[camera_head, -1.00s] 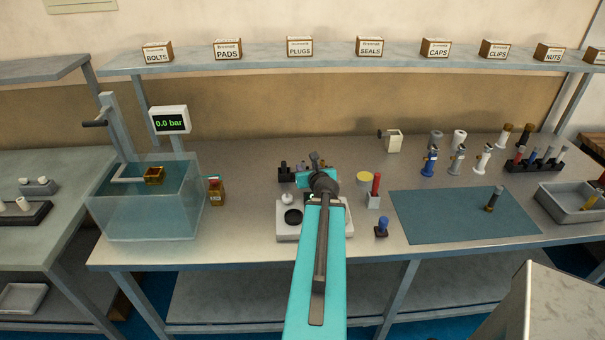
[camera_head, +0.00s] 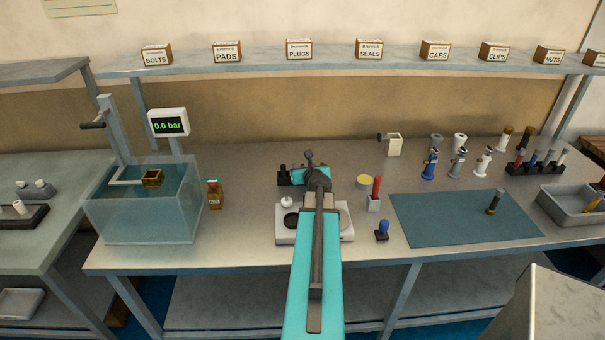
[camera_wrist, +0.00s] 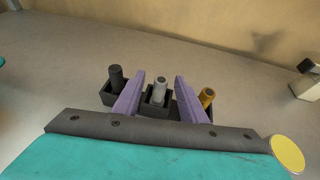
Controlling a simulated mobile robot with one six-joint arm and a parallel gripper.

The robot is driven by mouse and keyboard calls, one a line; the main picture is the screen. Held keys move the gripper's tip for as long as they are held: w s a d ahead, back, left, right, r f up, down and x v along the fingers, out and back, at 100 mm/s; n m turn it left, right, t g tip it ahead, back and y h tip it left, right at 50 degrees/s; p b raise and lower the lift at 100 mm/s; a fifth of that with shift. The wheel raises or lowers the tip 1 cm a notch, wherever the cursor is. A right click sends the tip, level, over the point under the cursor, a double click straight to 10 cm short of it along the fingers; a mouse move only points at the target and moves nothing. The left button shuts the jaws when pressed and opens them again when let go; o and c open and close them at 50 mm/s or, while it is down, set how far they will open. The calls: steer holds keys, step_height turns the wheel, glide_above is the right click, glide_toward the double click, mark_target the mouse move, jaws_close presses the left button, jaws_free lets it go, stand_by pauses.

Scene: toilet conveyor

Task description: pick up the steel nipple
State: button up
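The steel nipple (camera_wrist: 160,90) is a small grey hollow cylinder standing upright in the middle compartment of a black holder (camera_wrist: 120,102). A black nipple (camera_wrist: 116,78) stands to its left and a brass one (camera_wrist: 207,97) to its right. My gripper (camera_wrist: 161,82) is open, its two purple fingers apart with the steel nipple showing between them. I cannot tell whether the fingers are level with it. In the head view the holder (camera_head: 284,177) shows left of my arm, which hides the steel nipple and my fingertips.
A yellow disc (camera_head: 364,182) and a red-topped block (camera_head: 374,203) stand right of my arm. A white device (camera_head: 284,237) sits under the arm. A white fixture (camera_head: 394,145) is farther back. The bench left of the holder is fairly clear.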

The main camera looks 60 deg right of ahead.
mark_target(302, 165)
steer(key=shift+w+d+f, duration=0.1)
steer(key=shift+w+d, duration=0.15)
stand_by(0.3)
steer(key=shift+p+x, duration=0.75)
steer(key=shift+x, duration=1.7)
jaws_close()
